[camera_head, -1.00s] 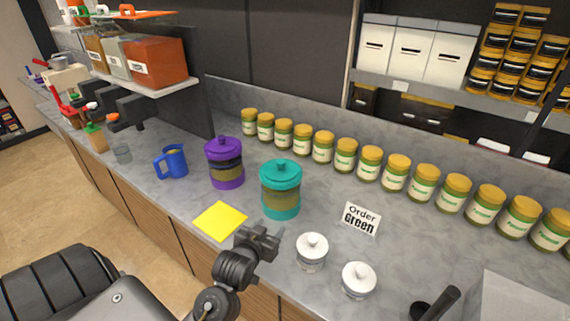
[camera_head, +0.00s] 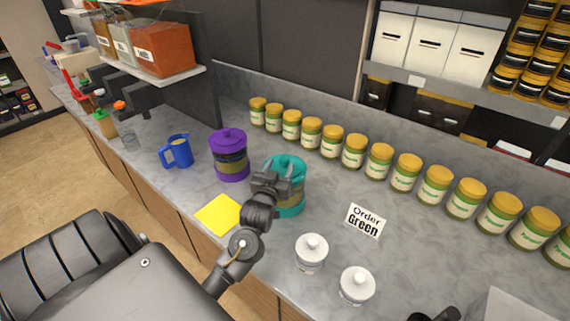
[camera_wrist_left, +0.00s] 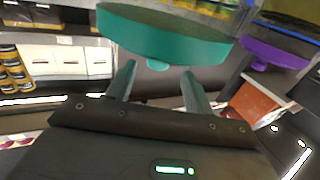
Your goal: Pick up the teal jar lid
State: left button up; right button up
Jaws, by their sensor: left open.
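The teal jar (camera_head: 292,205) stands upright on the grey counter, its lid (camera_head: 287,162) on top and partly hidden behind my gripper. In the left wrist view, which looks upside down, the teal lid (camera_wrist_left: 165,35) fills the top, with its small knob (camera_wrist_left: 158,67) pointing down in the picture. My left gripper (camera_head: 272,178) is in front of the jar in the head view. In the wrist view, the open fingers of the left gripper (camera_wrist_left: 158,72) reach toward the lid, with the knob between their tips. Contact cannot be told.
A purple jar (camera_head: 230,165) and blue pitcher (camera_head: 178,152) stand left of the teal jar. A yellow sheet (camera_head: 217,215) lies in front. Two white lidded pots (camera_head: 311,253) and an order sign (camera_head: 364,221) are to the right. Yellow-capped jars (camera_head: 380,161) line the wall.

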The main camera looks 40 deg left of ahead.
aim_at(284, 159)
pick_arm(q)
jog(key=shift+r, duration=0.1)
jog(key=p+x, duration=0.3)
jog(key=x, duration=0.1)
jog(key=shift+w+r, duration=0.15)
jog(key=shift+w, duration=0.05)
jog(key=shift+w+a, duration=0.1)
jog(key=shift+w, duration=0.25)
pick_arm(e)
jog(key=r, duration=0.1)
jog(key=s+r, duration=0.1)
jog(key=r, duration=0.1)
jog(key=shift+r, duration=0.15)
pick_arm(q)
jog(key=shift+s, duration=0.1)
pick_arm(e)
jog(key=shift+w+d, duration=0.1)
pick_arm(q)
jog(key=c, duration=0.9)
jog(key=shift+c, duration=0.6)
pick_arm(e)
jog(key=shift+w, duration=0.2)
